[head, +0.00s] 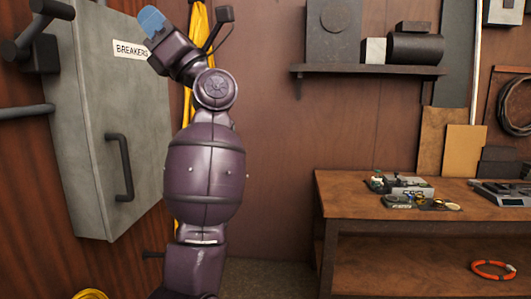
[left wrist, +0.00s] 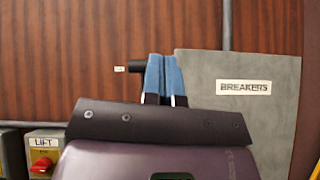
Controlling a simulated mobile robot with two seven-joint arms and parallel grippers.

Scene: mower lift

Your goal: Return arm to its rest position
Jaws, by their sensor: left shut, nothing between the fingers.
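My left arm rises through the middle-left of the head view. Its gripper (head: 152,22) is at the top, in front of the upper right part of the grey breaker box. The blue fingers are together and hold nothing. In the left wrist view the fingers (left wrist: 163,75) are pressed side by side, pointing up, just left of the box labelled BREAKERS (left wrist: 243,87). I cannot tell whether they touch anything. My right gripper is in neither view.
The breaker box (head: 85,150) has a dark handle (head: 120,167) and is closed. A red LIFT switch (left wrist: 43,140) is at lower left in the wrist view. A wooden workbench (head: 345,190) with small parts stands at right, below a shelf (head: 365,71). Yellow cable hangs behind my arm.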

